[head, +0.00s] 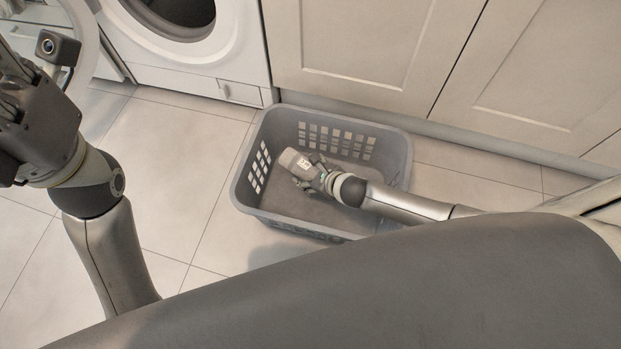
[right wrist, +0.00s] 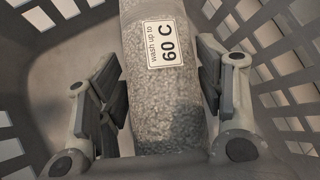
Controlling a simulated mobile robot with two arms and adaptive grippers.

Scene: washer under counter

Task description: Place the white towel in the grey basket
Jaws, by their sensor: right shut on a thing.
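The towel (head: 291,158) is a pale, speckled roll, greyish in this light, with a white label reading "wash up to 60 C". In the right wrist view the towel (right wrist: 165,105) runs lengthwise between the fingers of my right gripper (right wrist: 160,90). In the head view my right gripper (head: 308,170) is shut on the towel inside the grey basket (head: 262,208). The basket walls surround them, and I cannot tell whether the towel touches the basket floor. My left gripper (head: 20,95) is at the left edge, partly cut off, away from the basket; its fingers are unclear.
A white washer (head: 240,70) with a round door stands at the top left. Cream cupboard doors (head: 365,45) and a plinth run behind the basket. The tiled floor (head: 170,160) left of the basket is clear.

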